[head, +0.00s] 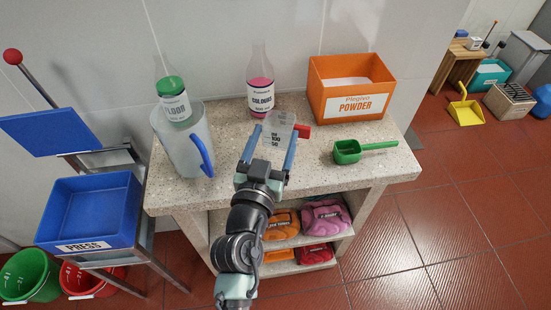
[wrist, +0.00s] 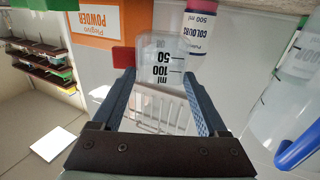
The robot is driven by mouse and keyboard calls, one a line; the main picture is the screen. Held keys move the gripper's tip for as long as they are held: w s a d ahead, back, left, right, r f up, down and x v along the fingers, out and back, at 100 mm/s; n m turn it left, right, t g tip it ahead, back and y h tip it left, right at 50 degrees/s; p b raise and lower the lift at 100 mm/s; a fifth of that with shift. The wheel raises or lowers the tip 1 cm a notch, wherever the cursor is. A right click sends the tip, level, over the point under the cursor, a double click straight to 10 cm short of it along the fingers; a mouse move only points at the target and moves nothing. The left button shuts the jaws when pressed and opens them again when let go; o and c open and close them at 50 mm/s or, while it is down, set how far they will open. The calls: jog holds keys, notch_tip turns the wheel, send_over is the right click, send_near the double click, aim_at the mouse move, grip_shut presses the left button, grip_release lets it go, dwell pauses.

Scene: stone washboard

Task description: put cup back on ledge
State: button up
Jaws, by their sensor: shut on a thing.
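The cup (head: 279,127) is a clear measuring cup with black markings and a red handle. It also shows in the wrist view (wrist: 160,62), between the blue fingers. My gripper (head: 272,146) is shut on the cup, with a finger on each side. The cup is over the front middle of the speckled stone ledge (head: 225,178), in front of the pink-filled bottle. I cannot tell whether its base touches the stone. The lower part of the cup is partly hidden by my fingers.
A clear jug (head: 183,140) with a blue handle stands left, with a green-capped bottle (head: 173,100) behind it. The pink bottle (head: 261,85) and orange powder box (head: 350,90) stand at the back. A green scoop (head: 347,152) lies right. Cloths (head: 325,217) fill shelves below.

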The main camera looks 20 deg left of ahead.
jog(key=shift+f+b, duration=1.15)
jog(key=shift+f, duration=1.35)
jog(key=shift+f, duration=0.1)
jog(key=o, duration=1.4)
jog(key=shift+c, duration=0.2)
jog(key=b+v, duration=0.2)
jog(key=v, duration=1)
jog(key=shift+b, duration=0.3)
